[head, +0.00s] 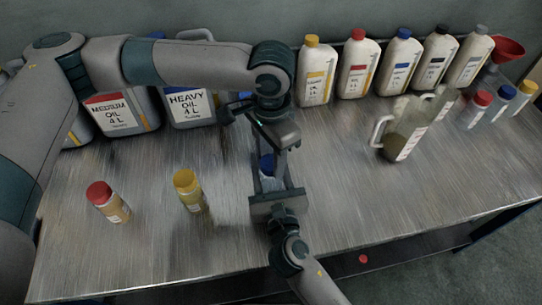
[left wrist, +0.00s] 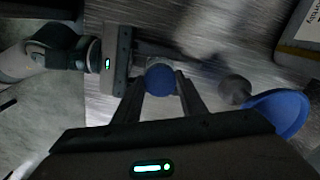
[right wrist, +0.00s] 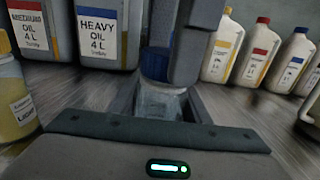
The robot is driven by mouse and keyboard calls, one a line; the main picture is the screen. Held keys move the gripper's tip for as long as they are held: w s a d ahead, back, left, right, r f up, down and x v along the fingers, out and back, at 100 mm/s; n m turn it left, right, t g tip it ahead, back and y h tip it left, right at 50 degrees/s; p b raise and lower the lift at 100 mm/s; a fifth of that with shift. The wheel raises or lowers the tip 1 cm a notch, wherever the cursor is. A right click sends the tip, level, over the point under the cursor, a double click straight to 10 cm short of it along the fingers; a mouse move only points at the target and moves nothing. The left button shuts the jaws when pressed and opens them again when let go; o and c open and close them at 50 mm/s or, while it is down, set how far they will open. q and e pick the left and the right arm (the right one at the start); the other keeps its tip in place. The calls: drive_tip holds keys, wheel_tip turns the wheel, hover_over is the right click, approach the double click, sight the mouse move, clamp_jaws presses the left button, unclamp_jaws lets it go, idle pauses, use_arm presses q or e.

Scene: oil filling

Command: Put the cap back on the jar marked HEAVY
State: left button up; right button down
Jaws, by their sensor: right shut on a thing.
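A small clear jar (right wrist: 160,103) is clamped in my right gripper (head: 277,190); its label cannot be read. A blue cap (right wrist: 155,63) sits at the jar's mouth, upright in the right wrist view; whether it is screwed tight cannot be told. It also shows in the left wrist view (left wrist: 160,79), between the fingertips of my left gripper (left wrist: 162,82). The left fingers come down from above on both sides of the cap; whether they press on it is unclear. In the head view the cap (head: 267,164) is partly hidden by my left gripper.
A yellow-capped jar (head: 189,190) and a red-capped jar (head: 109,202) stand left. The HEAVY OIL jug (head: 190,107) and MEDIUM OIL jug (head: 122,112) are behind. A blue funnel (left wrist: 280,112) is near the left gripper. A pitcher (head: 398,140) stands right; the table between is clear.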

use_arm(q)
drive_tip(key=m, duration=1.1)
drive_tip(key=shift+m, duration=0.3)
drive_tip(key=o, duration=1.2)
drive_tip(key=shift+o, duration=0.2)
wheel_tip(320, 180, up, 12)
